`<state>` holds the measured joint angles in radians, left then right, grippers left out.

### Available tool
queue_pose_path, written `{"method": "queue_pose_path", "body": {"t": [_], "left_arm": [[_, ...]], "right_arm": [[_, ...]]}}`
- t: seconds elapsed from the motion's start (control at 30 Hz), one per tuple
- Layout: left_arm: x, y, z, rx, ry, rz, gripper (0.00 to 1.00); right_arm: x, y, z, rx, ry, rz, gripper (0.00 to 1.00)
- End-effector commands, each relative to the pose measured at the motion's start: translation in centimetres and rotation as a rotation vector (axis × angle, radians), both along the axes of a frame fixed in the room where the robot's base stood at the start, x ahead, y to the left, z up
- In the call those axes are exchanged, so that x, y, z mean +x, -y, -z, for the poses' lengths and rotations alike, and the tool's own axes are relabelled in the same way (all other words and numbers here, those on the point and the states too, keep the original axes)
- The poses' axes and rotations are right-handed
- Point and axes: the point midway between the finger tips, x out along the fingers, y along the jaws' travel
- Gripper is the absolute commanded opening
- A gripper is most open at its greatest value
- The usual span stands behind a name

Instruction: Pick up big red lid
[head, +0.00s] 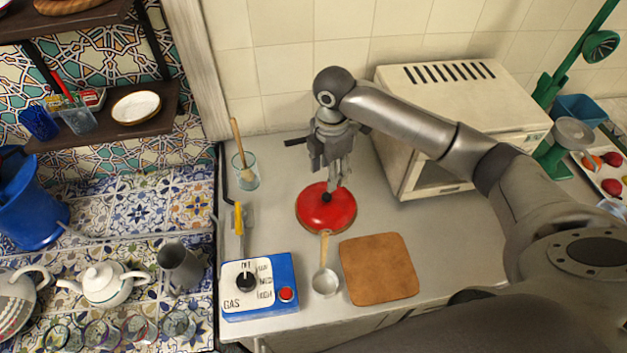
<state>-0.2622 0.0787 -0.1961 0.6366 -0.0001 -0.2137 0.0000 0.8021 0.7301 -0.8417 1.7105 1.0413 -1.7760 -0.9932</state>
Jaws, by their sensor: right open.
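The big red lid (316,214) lies on the grey counter (385,216), with a dark knob at its middle. My right gripper (338,186) points down just above the far side of the lid, close to the knob. It is open, with no object seen between its fingers. Whether a fingertip touches the lid I cannot tell. The gripper hides a small part of the lid's far edge. My left gripper does not show.
A ladle (326,281) and a brown board (379,268) lie in front of the lid. A blue gas control box (261,286) sits front left. A glass with a wooden stick (245,172) stands left. A white oven (455,110) stands behind right.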

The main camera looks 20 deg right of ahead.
Motion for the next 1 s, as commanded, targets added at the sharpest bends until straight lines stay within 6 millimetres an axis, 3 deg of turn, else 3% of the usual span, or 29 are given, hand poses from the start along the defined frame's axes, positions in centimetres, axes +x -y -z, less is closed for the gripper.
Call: {"method": "queue_pose_path", "body": {"t": [0.2,0.33,0.5,0.77,1.0], "left_arm": [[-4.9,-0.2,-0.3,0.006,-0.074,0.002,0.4],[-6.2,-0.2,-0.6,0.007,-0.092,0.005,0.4],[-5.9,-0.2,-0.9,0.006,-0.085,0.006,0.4],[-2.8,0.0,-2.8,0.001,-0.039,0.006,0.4],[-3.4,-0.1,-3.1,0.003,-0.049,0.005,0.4]], "right_arm": [[-0.1,0.0,2.4,-0.001,-0.006,0.001,0.49],[-0.1,0.0,4.3,0.0,-0.005,0.002,0.49],[0.0,0.0,5.6,0.001,-0.002,0.0,0.49],[0.7,0.2,8.3,0.0,-0.003,0.002,0.49],[0.7,0.2,10.7,0.0,-0.001,0.0,0.49]]}}
